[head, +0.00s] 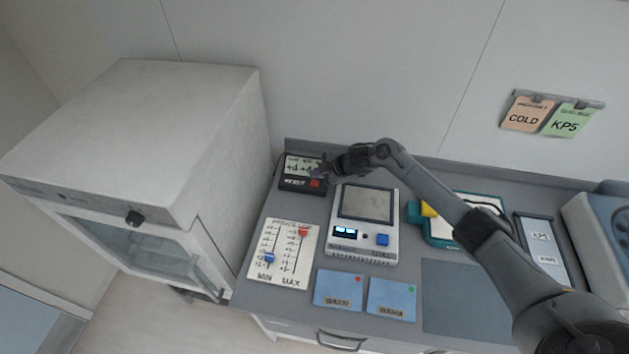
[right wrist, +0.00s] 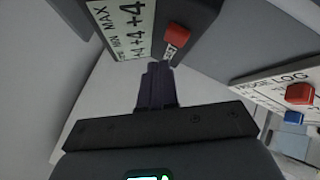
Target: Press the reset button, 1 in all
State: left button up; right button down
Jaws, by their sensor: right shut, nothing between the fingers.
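The reset unit (head: 290,184) is a dark box at the back left of the counter, with a pale display of numbers and a RESET label. Its red reset button (head: 315,183) is at the right end of the label. The button also shows in the right wrist view (right wrist: 177,33), just beyond the fingertips. My right gripper (head: 320,172) is shut and empty, close by the button. Its dark fingers show in the right wrist view (right wrist: 158,68), pointing towards the label below the button. I cannot tell any contact. My left gripper is not in view.
A grey device (head: 362,250) with a screen and blue button stands right of the unit. A slider board (head: 283,272) with red and blue knobs lies in front. A large white cabinet (head: 150,130) stands at left. Two blue cards (head: 338,290) lie near the front edge.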

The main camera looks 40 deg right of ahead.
aim_at(317, 184)
jog(key=shift+r+p, duration=1.5)
jog(key=shift+r, duration=0.5)
